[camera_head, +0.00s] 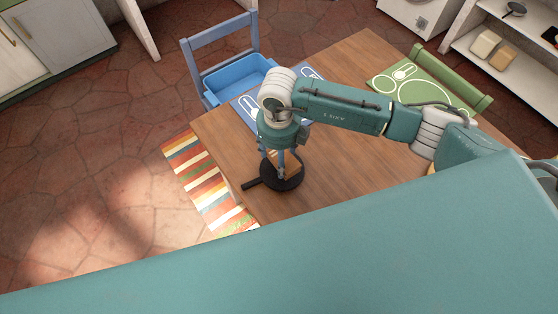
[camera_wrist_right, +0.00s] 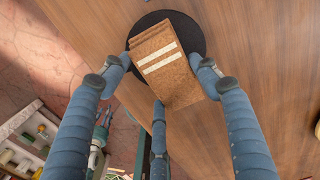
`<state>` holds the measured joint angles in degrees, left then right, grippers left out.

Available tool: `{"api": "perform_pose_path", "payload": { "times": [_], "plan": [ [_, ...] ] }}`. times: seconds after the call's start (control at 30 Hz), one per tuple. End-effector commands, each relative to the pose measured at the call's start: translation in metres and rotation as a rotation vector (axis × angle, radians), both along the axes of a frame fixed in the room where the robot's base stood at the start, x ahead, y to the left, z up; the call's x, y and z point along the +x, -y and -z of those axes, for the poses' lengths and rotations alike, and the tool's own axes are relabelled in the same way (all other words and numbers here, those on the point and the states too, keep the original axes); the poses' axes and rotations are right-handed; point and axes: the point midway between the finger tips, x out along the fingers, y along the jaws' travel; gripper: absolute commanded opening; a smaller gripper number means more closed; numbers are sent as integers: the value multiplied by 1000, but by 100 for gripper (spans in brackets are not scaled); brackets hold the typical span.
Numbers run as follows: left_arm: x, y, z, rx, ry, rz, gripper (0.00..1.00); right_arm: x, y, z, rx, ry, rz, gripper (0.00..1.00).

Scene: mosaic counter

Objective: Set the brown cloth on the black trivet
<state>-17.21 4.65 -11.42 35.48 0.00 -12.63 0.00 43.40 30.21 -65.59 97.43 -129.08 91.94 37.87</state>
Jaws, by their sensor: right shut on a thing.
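The brown cloth (camera_wrist_right: 178,85) is a folded, cork-coloured piece with two white stripes in the right wrist view. My right gripper (camera_wrist_right: 163,68) is shut on it, with fingers at its left and right sides. The round black trivet (camera_wrist_right: 196,34) shows behind the cloth, partly covered by it. In the head view my right gripper (camera_head: 281,172) points down over the trivet (camera_head: 290,185), whose handle sticks out to the left. The cloth is mostly hidden there by the fingers. I cannot tell whether cloth and trivet touch. My left gripper is not in view.
The trivet lies near the left edge of the wooden table (camera_head: 340,190). A blue tray (camera_head: 238,80) is at the blue chair (camera_head: 222,38). A green placemat (camera_head: 402,80) lies at the table's far right. A striped rug (camera_head: 208,187) is on the floor.

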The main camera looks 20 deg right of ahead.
Motion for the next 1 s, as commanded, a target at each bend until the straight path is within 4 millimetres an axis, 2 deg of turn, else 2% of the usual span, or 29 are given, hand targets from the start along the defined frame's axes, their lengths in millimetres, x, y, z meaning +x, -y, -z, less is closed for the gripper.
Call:
{"api": "perform_pose_path", "payload": {
  "times": [0.3,0.73,0.77,0.8,0.83,1.0],
  "plan": [
    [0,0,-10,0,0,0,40,-1,0,40,0,-2,-1,40],
    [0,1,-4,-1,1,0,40,0,0,49,0,0,-2,40],
    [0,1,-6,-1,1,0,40,0,0,47,0,0,-2,67],
    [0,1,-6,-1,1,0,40,0,0,47,0,0,-2,75],
    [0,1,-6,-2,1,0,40,0,0,47,0,0,-1,80],
    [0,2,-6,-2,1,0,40,0,0,47,0,0,-1,80]
  ]
}}
